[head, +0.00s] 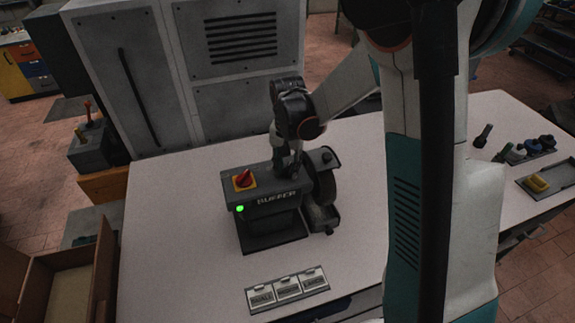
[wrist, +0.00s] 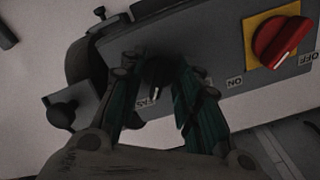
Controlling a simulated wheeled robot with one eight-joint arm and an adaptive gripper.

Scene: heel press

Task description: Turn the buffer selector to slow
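The buffer (head: 262,205) is a dark grey machine on the white table, with a wheel (head: 320,180) on its right. In the wrist view, a small black selector knob (wrist: 157,76) with a white mark sits on the buffer's top panel (wrist: 205,45). In the head view my gripper (head: 286,158) is over the back right of the buffer's top, mostly hidden by my wrist.
A red switch (head: 244,178) on a yellow plate sits at the buffer's left, near ON and OFF labels and a lit green lamp (head: 240,208). A labelled three-part tray (head: 288,289) lies in front. A grey cabinet (head: 135,75) stands behind. Small tools lie at the right.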

